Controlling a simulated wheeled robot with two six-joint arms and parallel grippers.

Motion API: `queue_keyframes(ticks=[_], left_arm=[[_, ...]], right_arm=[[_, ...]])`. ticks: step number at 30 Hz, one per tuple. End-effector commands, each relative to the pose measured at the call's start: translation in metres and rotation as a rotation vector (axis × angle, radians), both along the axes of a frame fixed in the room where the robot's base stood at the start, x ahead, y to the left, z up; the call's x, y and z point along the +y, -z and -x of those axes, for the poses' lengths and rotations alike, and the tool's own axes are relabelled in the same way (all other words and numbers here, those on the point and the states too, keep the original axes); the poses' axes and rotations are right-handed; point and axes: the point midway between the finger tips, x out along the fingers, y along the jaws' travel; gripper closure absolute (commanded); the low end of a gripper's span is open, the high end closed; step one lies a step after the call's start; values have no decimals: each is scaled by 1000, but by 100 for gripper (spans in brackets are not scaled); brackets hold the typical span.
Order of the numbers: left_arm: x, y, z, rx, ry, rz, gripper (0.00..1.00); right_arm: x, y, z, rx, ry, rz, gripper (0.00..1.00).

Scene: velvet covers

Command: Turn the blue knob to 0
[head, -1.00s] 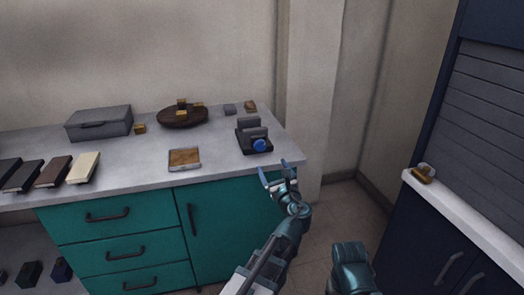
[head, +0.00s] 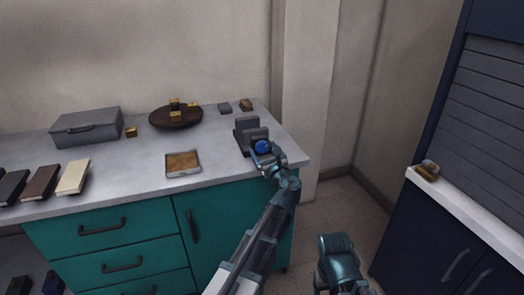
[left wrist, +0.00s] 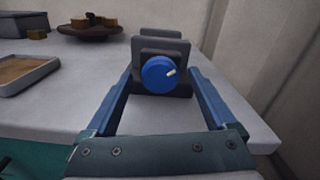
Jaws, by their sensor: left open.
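The blue knob (head: 262,146) faces forward on a dark grey block-shaped device (head: 247,124) near the right end of the counter. In the left wrist view the knob (left wrist: 159,74) shows a pale pointer mark at its right, tilted slightly upward. No numbers on the device (left wrist: 157,45) are readable. My left gripper (head: 266,156) is in front of the knob. In the left wrist view its fingers (left wrist: 160,92) are open, one to each side of the knob, with gaps between. My right gripper is not clearly visible; a part of my right arm shows at the bottom.
A shallow tray (head: 183,173) lies left of the device on the grey counter (head: 225,160). Behind are a dark round plate (head: 175,118) with small blocks, and a grey case (head: 87,127). Several books lie at the left. A dark cabinet (head: 425,230) stands at the right.

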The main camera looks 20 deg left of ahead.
Motion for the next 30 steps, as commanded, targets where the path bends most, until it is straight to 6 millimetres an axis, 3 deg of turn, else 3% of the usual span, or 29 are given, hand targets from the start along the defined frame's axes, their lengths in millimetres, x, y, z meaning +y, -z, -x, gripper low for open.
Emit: queue_keyframes(ticks=[2,15,30], left_arm=[[0,0,0,0,0,0,14],[0,0,0,0,-1,0,94],[0,0,1,-90,-1,134,96]], right_arm=[[0,0,0,0,0,0,28],[0,0,0,0,0,0,28],[0,0,0,0,0,0,28]])
